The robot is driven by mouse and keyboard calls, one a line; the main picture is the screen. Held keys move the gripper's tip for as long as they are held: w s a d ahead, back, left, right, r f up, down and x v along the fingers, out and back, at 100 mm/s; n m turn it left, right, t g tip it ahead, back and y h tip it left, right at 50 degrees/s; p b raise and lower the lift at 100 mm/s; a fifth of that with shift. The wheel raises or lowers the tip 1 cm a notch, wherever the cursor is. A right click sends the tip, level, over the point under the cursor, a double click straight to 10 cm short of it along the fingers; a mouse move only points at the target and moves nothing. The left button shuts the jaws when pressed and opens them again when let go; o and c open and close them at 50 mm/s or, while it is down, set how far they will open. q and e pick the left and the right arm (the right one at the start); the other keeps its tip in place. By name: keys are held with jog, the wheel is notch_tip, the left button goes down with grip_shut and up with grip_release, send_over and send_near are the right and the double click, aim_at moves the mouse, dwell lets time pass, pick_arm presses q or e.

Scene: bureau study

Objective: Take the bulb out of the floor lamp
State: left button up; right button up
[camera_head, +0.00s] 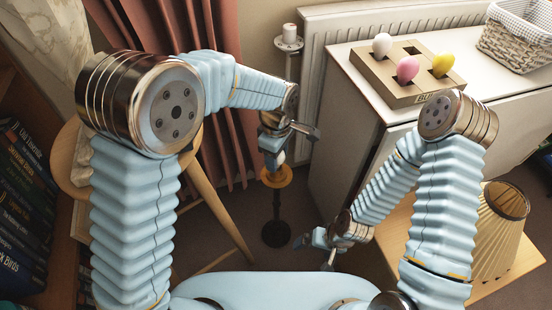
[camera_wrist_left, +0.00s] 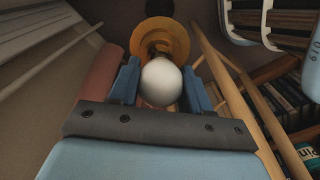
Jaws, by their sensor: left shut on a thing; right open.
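The floor lamp (camera_head: 276,232) stands upright with a dark pole and round base, and a brass-coloured dish (camera_head: 277,178) on top. The dish also shows in the left wrist view (camera_wrist_left: 178,38). A white bulb (camera_wrist_left: 161,82) sits over the dish; only a small part of it (camera_head: 281,157) shows in the head view. My left gripper (camera_head: 274,151) is shut on the bulb, one blue finger on each side in the left wrist view (camera_wrist_left: 161,88). Whether the bulb's base is in the socket cannot be told. My right gripper (camera_head: 317,250) is open and empty, low and right of the lamp.
A wooden holder (camera_head: 384,88) with white, pink and yellow bulbs stands on the white cabinet (camera_head: 340,100), with a wicker basket (camera_head: 515,45) behind. A lampshade (camera_head: 497,235) rests on a low wooden table (camera_head: 400,225) at right. A round stool (camera_head: 70,165) and bookshelf (camera_head: 25,200) are left.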

pick_arm(q)
jog(key=shift+r+p, duration=0.85)
jog(key=shift+r, duration=0.3)
jog(key=shift+r+p, duration=1.45)
jog(key=shift+r, duration=0.35)
